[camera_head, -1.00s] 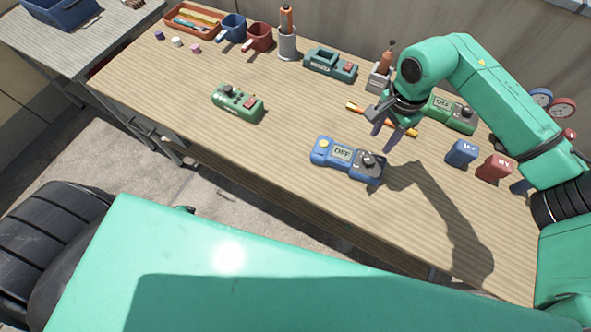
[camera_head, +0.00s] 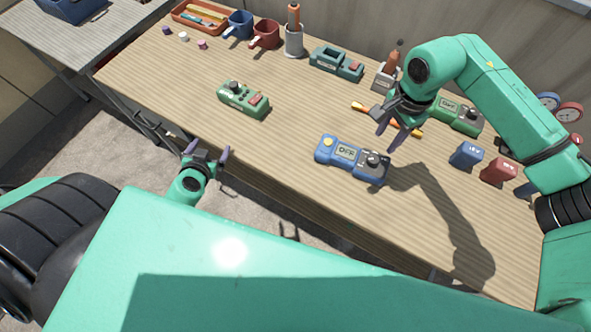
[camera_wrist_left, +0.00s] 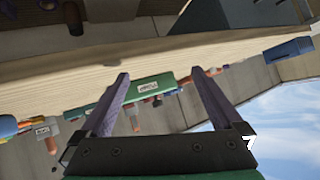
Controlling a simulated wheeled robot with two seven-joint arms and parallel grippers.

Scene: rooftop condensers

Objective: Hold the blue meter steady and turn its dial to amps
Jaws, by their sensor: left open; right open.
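The blue meter (camera_head: 352,160) lies on the wooden bench in the head view, its screen reading OFF. Its dark dial (camera_head: 373,161) is at the right end and a yellow round part (camera_head: 327,142) is at the left end. My right gripper (camera_head: 385,137) is open and empty, just above and behind the meter's dial end. My left gripper (camera_head: 207,152) is open and empty, off the bench's front edge, well left of the meter.
A green meter (camera_head: 458,114) lies behind my right gripper, with an orange screwdriver (camera_head: 376,115) near it. Blue (camera_head: 466,154) and red (camera_head: 498,171) blocks stand to the right. A green box with a red switch (camera_head: 243,98) lies left. Bench between it and the meter is clear.

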